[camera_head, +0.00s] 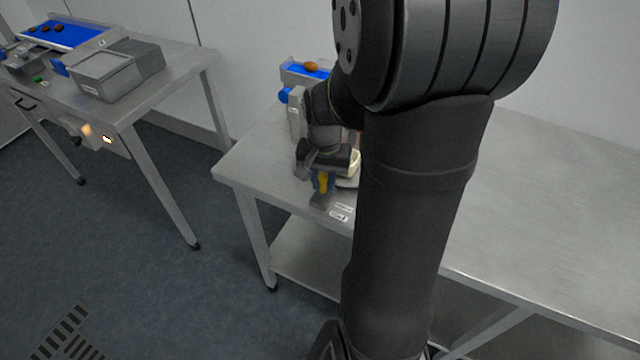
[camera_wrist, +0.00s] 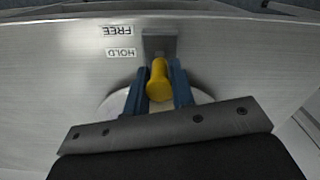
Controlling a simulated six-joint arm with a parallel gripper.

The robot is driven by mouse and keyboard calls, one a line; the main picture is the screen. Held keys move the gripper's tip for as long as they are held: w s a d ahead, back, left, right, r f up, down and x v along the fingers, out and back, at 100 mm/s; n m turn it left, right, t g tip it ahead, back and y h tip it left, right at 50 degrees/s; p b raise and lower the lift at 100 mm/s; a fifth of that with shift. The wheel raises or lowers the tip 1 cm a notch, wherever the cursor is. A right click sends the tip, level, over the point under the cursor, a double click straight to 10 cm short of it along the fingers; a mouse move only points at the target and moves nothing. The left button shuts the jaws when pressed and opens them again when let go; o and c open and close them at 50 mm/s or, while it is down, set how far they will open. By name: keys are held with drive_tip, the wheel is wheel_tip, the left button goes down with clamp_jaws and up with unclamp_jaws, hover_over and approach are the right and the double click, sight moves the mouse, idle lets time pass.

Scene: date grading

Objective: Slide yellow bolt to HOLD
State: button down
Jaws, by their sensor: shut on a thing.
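The yellow bolt (camera_wrist: 159,82) stands between the two blue fingers of my gripper (camera_wrist: 159,88) in the wrist view, and the fingers are shut on it. It also shows in the head view (camera_head: 323,181), under my gripper (camera_head: 322,172) near the table's front edge. The bolt sits at a grey metal bracket (camera_wrist: 159,42). Two labels lie beside the bracket, HOLD (camera_wrist: 121,53) and FREE (camera_wrist: 117,30). The bolt's knob is closer to the HOLD label than to FREE. Part of the bracket is hidden behind the bolt and fingers.
A pale round object (camera_wrist: 205,98) lies partly hidden behind the fingers. A small blue conveyor (camera_head: 305,72) with a brown date is behind my gripper. The steel table (camera_head: 560,210) is clear to the right. Another table with grey bins (camera_head: 105,75) stands at left.

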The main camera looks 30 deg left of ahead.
sight(324, 175)
drive_tip(key=c, duration=1.4)
unclamp_jaws()
drive_tip(key=shift+w, duration=0.3)
drive_tip(key=shift+o, duration=0.2)
drive_tip(key=shift+s, duration=0.1)
wheel_tip(324, 175, up, 18)
drive_tip(key=shift+f, duration=0.25)
wheel_tip(324, 175, down, 18)
drive_tip(key=shift+r, duration=0.25)
drive_tip(key=shift+s, duration=0.65)
